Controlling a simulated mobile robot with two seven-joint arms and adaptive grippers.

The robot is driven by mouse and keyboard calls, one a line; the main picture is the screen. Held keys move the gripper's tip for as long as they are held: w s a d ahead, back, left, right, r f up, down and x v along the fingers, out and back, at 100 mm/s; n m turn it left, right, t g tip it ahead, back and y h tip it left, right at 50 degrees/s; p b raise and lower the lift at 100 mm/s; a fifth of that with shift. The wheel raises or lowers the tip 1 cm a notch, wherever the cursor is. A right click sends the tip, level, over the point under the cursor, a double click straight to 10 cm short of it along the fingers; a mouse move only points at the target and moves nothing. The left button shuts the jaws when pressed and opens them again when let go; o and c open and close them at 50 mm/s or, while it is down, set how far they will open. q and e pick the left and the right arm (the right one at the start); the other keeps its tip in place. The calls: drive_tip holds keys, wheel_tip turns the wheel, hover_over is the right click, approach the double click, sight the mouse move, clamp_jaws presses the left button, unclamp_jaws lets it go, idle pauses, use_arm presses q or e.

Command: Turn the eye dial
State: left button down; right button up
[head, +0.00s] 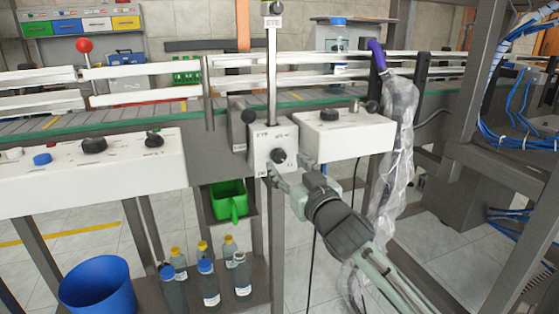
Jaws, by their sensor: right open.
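A small white box (261,135) on the upright post carries small lettering and a black round dial (278,156), which I take as the eye dial; the lettering is too small to read surely. My right gripper (288,169) comes in from the lower right. Its fingers are open and apart at the lower right of the dial, close to the box's lower edge. I cannot tell whether a finger touches the dial. The dial's marking is too small to read. My left gripper is not in view.
A white control box (340,138) with knobs sits right of the dial, and a longer panel (80,178) sits left. A plastic-wrapped post (393,150) stands right. Below are a green scoop (229,200), several bottles (206,280) and a blue bin (97,288). White conveyor rails (150,68) run behind.

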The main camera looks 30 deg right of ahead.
sight(280, 158)
drive_tip(key=shift+x, duration=1.8)
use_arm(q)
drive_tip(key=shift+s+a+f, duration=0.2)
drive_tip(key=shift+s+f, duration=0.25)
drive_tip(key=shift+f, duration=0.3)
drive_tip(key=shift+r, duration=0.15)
use_arm(e)
drive_tip(key=c, duration=1.2)
drive_tip(key=shift+o, duration=0.2)
